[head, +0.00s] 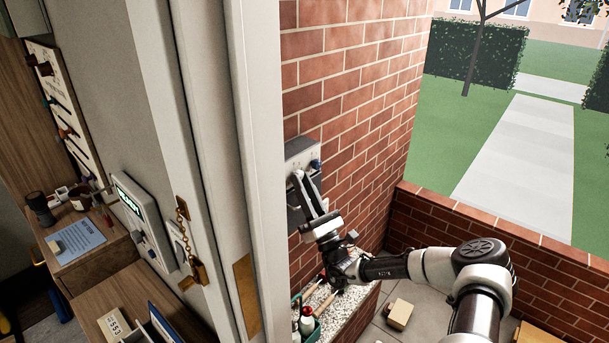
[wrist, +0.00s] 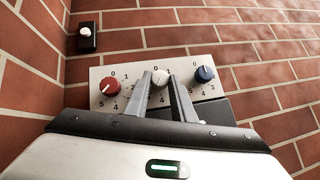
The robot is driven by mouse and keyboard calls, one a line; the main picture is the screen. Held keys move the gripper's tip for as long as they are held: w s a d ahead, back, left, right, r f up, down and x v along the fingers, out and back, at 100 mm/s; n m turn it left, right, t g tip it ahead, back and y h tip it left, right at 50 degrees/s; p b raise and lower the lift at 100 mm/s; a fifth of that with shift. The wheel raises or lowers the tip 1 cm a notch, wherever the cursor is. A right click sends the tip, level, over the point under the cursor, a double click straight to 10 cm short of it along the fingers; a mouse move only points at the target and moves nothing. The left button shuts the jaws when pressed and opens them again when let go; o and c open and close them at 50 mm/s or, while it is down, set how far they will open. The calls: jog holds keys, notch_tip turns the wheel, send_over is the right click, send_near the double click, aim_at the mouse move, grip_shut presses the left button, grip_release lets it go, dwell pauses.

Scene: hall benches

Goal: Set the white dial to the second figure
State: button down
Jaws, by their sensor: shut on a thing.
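The white dial (wrist: 160,77) sits in the middle of a pale panel (wrist: 98,74) on the brick wall, between a red dial (wrist: 110,87) and a blue dial (wrist: 204,74). Figures ring each dial. My gripper (wrist: 159,82) has one finger on each side of the white dial and is shut on it. The fingers hide some of its figures, and I cannot tell which figure its mark points to. In the head view, my gripper (head: 298,176) reaches the panel (head: 301,150); the white dial is hidden there, while the blue dial (head: 315,165) shows to the right.
A black box with a white knob (wrist: 87,36) is on the wall at upper left. A white door frame (head: 255,150) stands close left of my arm.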

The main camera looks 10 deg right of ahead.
jog(key=shift+s+a+r+m+h+p, duration=0.15)
jog(key=shift+m+h+p, duration=0.5)
jog(key=shift+m+h, duration=0.55)
jog(key=shift+w+r+m+h+p, duration=0.1)
jog(key=shift+m+h+p, duration=0.5)
jog(key=shift+m+h, duration=0.6)
jog(key=shift+m+t+h, duration=0.3)
jog(key=shift+m+h, duration=0.1)
jog(key=shift+m, duration=0.1)
jog(key=c, duration=1.5)
grip_release()
jog(key=shift+f, duration=0.1)
jog(key=b+v, duration=0.3)
jog(key=v, duration=1.4)
jog(key=shift+s+f, duration=0.1)
jog(key=shift+s, duration=0.15)
